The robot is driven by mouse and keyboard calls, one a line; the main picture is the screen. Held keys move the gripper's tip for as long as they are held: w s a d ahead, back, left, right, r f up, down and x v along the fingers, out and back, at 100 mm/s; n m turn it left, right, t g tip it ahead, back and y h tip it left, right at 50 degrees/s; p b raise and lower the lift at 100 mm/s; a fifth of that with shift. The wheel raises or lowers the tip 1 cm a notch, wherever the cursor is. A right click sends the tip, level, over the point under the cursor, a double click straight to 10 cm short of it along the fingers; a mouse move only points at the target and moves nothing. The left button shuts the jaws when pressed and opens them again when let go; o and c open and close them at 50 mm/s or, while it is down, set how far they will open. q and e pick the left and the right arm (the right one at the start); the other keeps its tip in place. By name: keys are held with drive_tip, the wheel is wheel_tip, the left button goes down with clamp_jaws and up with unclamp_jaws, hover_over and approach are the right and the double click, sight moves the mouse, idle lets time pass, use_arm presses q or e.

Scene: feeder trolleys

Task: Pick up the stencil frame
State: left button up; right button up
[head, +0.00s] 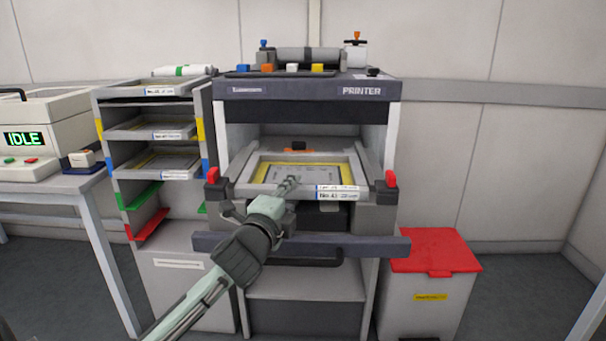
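A stencil frame (240,189) with a grey rim, a yellow inner border and a grey sheet lies in the open bay of the printer (290,90). White labels show on its front edge, right of the middle. My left gripper (291,181) reaches in from the lower left, and its fingers overlap the front middle of the frame in the picture. Whether they touch it or are closed, I cannot tell. The gripper and wrist hide part of the front edge. My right gripper is not in view.
More labelled frames (165,85) sit in the slotted rack (112,177) to the left. Red clamps (391,179) stand at both front corners of the bay. A dark bar (365,247) crosses below it. A red-lidded bin (435,250) stands at the right.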

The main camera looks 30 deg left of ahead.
use_arm(q)
clamp_jaws()
drive_tip(key=shift+r, duration=0.15)
